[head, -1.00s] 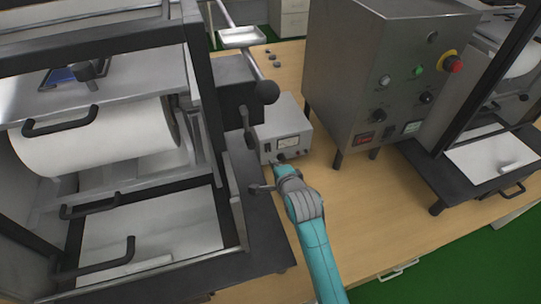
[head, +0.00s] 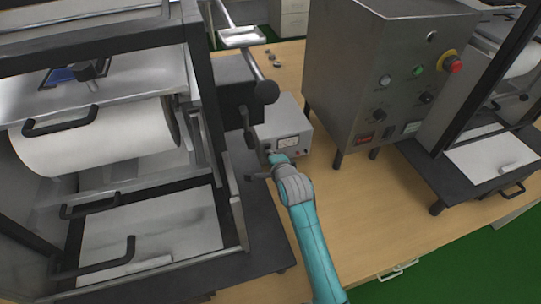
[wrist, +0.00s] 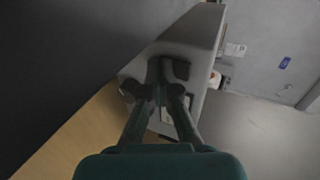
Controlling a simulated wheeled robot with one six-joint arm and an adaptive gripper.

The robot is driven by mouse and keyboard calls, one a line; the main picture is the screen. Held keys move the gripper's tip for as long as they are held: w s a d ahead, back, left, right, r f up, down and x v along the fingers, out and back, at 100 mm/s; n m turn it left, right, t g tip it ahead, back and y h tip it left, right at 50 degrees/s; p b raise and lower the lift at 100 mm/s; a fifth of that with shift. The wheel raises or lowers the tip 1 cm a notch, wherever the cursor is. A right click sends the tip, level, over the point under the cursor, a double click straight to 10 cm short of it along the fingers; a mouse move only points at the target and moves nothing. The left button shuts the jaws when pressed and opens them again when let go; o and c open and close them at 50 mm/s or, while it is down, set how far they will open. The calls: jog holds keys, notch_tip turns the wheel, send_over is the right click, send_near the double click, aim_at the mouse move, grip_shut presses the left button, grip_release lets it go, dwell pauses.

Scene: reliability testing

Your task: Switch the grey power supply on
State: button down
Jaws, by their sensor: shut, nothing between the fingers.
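The grey power supply (head: 280,122) is a small box on the wooden table, between the large machine on the left and the steel control cabinet. A meter window shows on its front panel. In the wrist view the power supply (wrist: 190,38) lies beyond my fingers, with a dark part on its front beside the tips. My gripper (head: 268,157) is shut and empty, at the lower front of the power supply. In the wrist view its fingertips (wrist: 159,88) cover part of the panel. I cannot tell whether they touch it, or the switch's position.
The left machine's dark frame (head: 262,225) stands close to the left of my gripper. The steel control cabinet (head: 350,75), with a red button, stands to the right. The wooden table (head: 350,215) is clear in front of the cabinet. Small dark pieces lie behind the power supply.

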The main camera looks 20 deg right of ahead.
jog(key=shift+r, duration=0.15)
jog(key=shift+r, duration=0.7)
